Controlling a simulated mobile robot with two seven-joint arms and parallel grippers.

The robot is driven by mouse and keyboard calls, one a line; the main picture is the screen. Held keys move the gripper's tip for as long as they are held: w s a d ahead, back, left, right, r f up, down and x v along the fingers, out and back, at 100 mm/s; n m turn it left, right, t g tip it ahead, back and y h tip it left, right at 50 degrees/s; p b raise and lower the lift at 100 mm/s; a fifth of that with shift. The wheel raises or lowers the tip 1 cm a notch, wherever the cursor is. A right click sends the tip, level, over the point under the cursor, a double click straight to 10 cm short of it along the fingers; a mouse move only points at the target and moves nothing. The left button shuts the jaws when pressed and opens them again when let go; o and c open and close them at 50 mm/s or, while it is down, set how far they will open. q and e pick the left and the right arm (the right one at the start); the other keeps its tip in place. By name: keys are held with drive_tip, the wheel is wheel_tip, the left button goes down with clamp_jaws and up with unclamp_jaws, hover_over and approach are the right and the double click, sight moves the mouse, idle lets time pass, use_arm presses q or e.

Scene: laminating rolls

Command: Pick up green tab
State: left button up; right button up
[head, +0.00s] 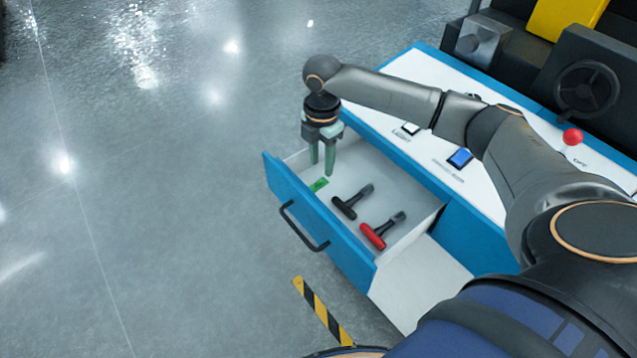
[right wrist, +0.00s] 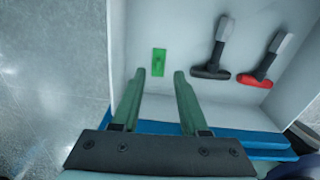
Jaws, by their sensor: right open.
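The green tab (head: 319,185) lies flat on the white floor of the open drawer, near its far left end. It also shows in the right wrist view (right wrist: 159,62), just beyond the fingertips and between their lines. My right gripper (head: 322,172) is above the drawer, pointing down, close to the tab. Its two green fingers (right wrist: 158,80) are open with nothing between them. The tab is apart from both fingers, as far as I can tell. My left gripper is not in view.
The blue-fronted drawer (head: 350,245) is pulled out. In it lie a black-handled tool (head: 347,207) and a red-handled tool (head: 376,235), right of the tab. The cabinet's white top carries a blue button (head: 460,158) and a red knob (head: 572,137). Grey floor is clear at left.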

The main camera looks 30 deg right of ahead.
sight(320, 179)
wheel_tip(320, 179, down, 5)
drive_tip(key=shift+a+f, duration=0.1)
drive_tip(key=shift+a, duration=0.05)
clamp_jaws()
idle(0.4)
